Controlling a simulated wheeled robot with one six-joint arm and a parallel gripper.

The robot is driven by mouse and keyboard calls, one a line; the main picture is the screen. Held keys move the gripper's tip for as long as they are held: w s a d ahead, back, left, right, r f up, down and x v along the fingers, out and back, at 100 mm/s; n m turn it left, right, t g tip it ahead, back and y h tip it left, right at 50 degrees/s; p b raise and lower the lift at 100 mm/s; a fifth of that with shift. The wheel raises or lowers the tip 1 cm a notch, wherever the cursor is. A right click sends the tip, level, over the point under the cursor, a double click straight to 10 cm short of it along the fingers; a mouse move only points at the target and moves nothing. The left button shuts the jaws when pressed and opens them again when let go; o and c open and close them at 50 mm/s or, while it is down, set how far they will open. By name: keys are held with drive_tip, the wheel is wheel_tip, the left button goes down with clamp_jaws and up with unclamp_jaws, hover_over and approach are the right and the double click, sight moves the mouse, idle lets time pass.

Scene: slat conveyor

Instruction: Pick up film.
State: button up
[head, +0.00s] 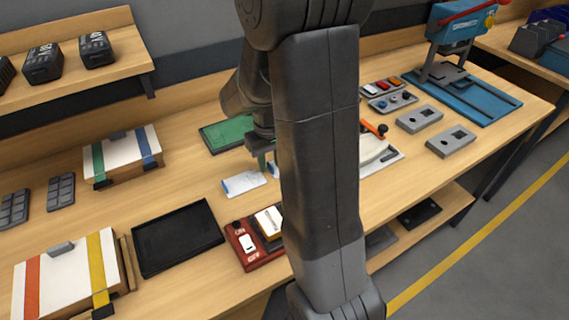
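A small flat whitish piece with a blue edge (243,183) lies on the wooden bench just left of my arm; it may be the film, but I cannot read it. Another small pale blue-white piece (273,169) shows right beside my arm, partly hidden. My gripper (262,158) points down above the bench, behind and slightly right of the first piece. My forearm covers part of the gripper, so its opening and any contact with a piece are hidden.
A green board (226,134) lies behind my gripper. A black tray (178,238) and a red switch box (252,246) stand in front. Strapped white-topped boxes (122,155) are on the left. Grey blocks (419,119) and a blue-based press (470,95) stand on the right.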

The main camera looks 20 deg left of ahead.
drive_tip(key=shift+f, duration=0.15)
clamp_jaws()
